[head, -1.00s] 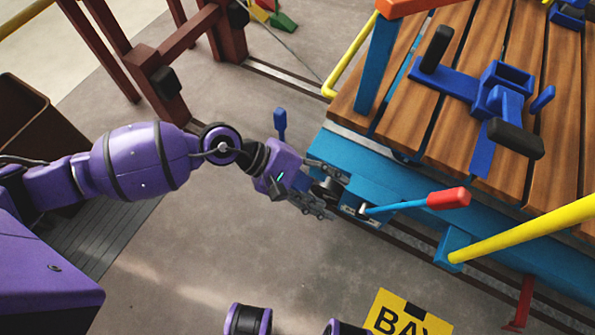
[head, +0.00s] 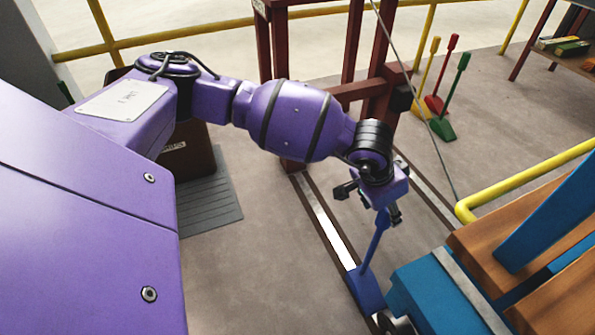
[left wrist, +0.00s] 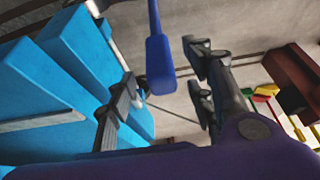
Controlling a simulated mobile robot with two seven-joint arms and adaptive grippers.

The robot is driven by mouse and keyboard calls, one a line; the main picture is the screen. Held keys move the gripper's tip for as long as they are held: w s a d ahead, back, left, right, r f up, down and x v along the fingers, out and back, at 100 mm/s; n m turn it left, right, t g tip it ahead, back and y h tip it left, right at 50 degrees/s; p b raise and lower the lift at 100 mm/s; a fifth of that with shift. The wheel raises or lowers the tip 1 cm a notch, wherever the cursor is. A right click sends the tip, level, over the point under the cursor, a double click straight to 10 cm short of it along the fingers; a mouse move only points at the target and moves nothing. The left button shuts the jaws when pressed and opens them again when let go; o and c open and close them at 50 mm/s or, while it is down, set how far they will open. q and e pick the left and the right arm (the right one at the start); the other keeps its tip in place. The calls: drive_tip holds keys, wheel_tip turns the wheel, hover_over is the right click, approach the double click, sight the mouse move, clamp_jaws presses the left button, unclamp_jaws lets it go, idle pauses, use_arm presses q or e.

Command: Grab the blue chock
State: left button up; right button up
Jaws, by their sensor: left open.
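The blue chock (head: 367,289) stands on the floor rail beside the blue cart's corner, its long handle rising to a wider grip. My left gripper (head: 371,204) is over the top of this handle, pointing down, with its fingers spread. In the left wrist view the blue handle grip (left wrist: 160,66) shows between the two open fingers of my left gripper (left wrist: 158,80), with gaps on both sides. The fingers are not closed on it. The handle's top is partly hidden by the gripper in the head view. My right gripper is out of view.
The blue cart (head: 425,292) with its wooden deck is close to the right of the chock. Yellow (head: 418,108), red (head: 436,104) and green (head: 442,127) chocks stand farther back. A dark red frame (head: 375,95) rises behind my arm. A yellow rail (head: 530,180) crosses at right.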

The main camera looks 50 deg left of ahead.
use_arm(q)
drive_tip(key=b+x, duration=0.1)
drive_tip(key=x, duration=0.2)
drive_tip(key=shift+w, duration=0.15)
drive_tip(key=shift+w+f+b, duration=0.15)
drive_tip(key=shift+f+b, duration=0.1)
drive_tip(key=shift+b, duration=0.05)
drive_tip(key=shift+r, duration=0.1)
drive_tip(key=c, duration=1)
clamp_jaws()
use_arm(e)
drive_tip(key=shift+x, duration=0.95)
use_arm(q)
drive_tip(key=shift+r, duration=0.1)
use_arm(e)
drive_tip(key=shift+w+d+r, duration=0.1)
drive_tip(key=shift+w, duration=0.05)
